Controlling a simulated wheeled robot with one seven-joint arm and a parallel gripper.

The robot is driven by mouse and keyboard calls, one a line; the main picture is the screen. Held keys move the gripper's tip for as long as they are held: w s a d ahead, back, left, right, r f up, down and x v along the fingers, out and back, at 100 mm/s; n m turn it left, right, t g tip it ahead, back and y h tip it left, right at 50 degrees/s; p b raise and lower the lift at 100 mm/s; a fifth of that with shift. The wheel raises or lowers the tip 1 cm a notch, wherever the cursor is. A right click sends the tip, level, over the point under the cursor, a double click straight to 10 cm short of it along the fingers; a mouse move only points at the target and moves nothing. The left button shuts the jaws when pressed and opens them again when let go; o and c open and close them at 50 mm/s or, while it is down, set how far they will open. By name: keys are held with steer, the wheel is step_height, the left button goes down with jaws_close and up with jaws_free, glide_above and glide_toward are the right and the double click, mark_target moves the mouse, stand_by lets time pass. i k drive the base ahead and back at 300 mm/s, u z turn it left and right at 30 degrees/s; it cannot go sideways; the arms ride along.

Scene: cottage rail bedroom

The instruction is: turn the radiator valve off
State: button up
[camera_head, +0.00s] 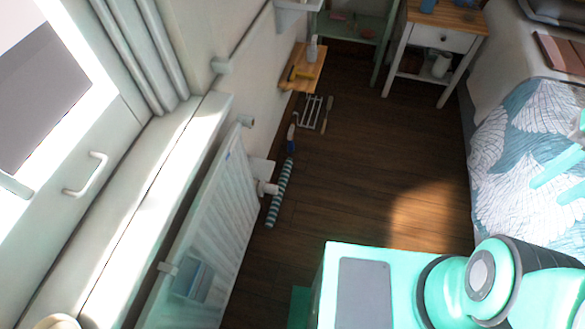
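The white radiator (205,240) hangs on the left wall below the window sill. The knob's setting is too small to read. My gripper (547,191) shows at the right edge as two pale green fingers over the bed, partly cut off by the frame. The fingers are apart with nothing seen between them. The gripper is far to the right of the valve and not touching it.
A striped roll (280,193) lies on the dark wood floor beside the valve. A small rack (311,113) and a wooden shelf (302,72) are beyond it. The bed (520,140) is at right, a nightstand (437,38) at the back. The middle floor is clear.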

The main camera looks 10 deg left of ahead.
mark_target(272, 189)
steer(key=u, duration=1.05)
steer(key=i, duration=0.25)
steer(key=z, duration=0.05)
